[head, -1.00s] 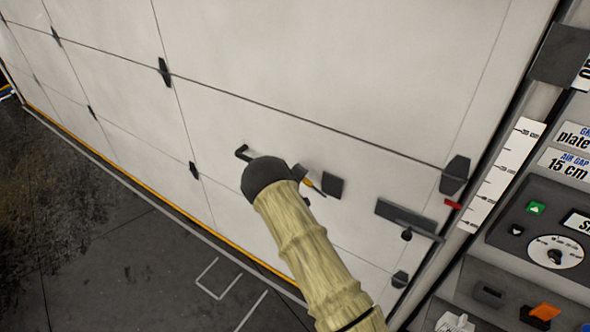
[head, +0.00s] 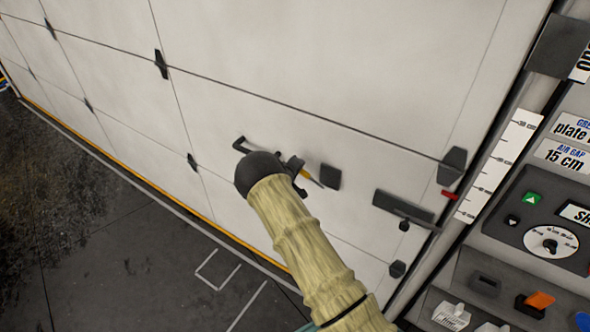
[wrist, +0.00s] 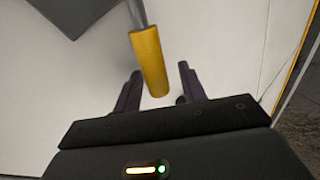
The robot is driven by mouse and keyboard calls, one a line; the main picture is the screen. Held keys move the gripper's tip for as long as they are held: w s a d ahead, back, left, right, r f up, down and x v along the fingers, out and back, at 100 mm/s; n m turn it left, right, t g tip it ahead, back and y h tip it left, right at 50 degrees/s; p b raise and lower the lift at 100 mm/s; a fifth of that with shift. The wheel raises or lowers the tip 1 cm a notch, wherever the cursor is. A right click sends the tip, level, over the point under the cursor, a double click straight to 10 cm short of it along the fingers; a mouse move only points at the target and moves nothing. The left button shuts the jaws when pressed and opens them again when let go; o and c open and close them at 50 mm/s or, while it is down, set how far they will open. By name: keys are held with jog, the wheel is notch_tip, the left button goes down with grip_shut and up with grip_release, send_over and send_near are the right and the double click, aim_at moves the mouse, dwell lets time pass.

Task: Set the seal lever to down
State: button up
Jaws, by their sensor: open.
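The lever has a yellow handle (wrist: 149,62) on a thin grey rod, which runs from a dark square block (head: 330,176) on the white panel door. In the wrist view my gripper (wrist: 160,90) is open. The handle's free end lies between the two dark fingers, with gaps on both sides. I cannot see it touching either finger.
A grey plate with a black knob (head: 404,208) is on the door to the right. Beyond it stand a white ruler strip (head: 500,165) and a control panel with a dial (head: 551,241). Dark floor is clear at lower left.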

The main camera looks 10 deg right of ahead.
jog(key=b+v, duration=0.4)
jog(key=v, duration=1.3)
jog(key=shift+s+a, duration=0.15)
jog(key=s+d+r+m+g+y, duration=0.1)
jog(key=s+d+r+m+g, duration=0.1)
jog(key=s, duration=0.7)
jog(key=s+d+r+m+g+y, duration=0.2)
jog(key=s+d+r+m+g, duration=0.1)
jog(key=s, duration=0.7)
jog(key=s+d+r+m+g+y, duration=0.2)
jog(key=s+d, duration=0.3)
jog(key=s, duration=0.5)
jog(key=shift+r+m+g, duration=0.3)
jog(key=shift+r+m, duration=0.1)
jog(key=shift+r, duration=0.35)
